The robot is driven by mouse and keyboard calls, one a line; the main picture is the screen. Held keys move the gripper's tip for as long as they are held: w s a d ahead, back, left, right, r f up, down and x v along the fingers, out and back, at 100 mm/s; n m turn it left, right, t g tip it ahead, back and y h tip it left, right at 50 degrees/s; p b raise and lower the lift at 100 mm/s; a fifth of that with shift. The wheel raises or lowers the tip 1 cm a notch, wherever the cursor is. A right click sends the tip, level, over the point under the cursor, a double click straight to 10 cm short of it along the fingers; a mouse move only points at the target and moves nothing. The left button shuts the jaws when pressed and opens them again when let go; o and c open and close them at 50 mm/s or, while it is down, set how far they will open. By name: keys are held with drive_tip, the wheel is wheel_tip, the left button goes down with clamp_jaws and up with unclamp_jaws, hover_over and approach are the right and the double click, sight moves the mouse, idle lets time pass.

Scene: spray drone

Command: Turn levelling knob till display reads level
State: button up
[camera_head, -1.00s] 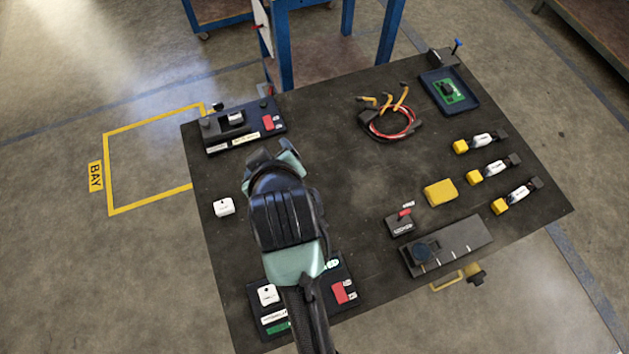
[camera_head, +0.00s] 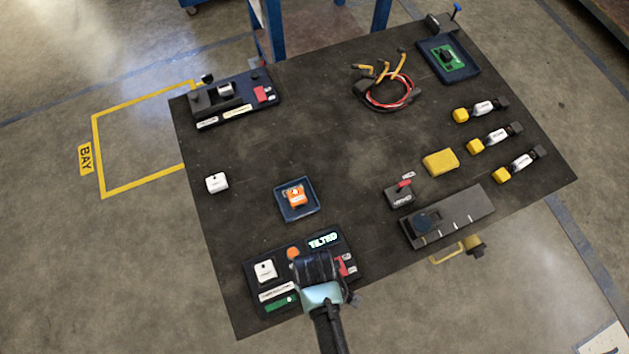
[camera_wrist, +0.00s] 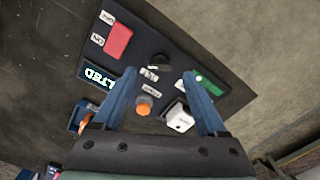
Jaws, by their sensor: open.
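The dark control panel (camera_head: 253,285) lies at the near left of the bench. Its display (camera_head: 323,240) reads TILTED; it also shows upside down in the wrist view (camera_wrist: 96,77). A small dark knob (camera_wrist: 149,73) with a light mark shows between and below my fingertips in the wrist view; my gripper hides it in the head view. My gripper (camera_wrist: 160,77) is open and empty, pointing down over the panel. An orange round part (camera_wrist: 144,105) and a white labelled block (camera_wrist: 179,119) sit on the panel near the fingers.
A red switch (camera_wrist: 118,41) and a green strip (camera_wrist: 210,83) are on the same panel. A blue tray (camera_head: 282,211) with an orange block stands just behind it. A grey slider unit (camera_head: 465,214) lies to the right. The bench middle is clear.

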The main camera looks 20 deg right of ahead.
drive_tip(key=shift+f, duration=2.1)
clamp_jaws()
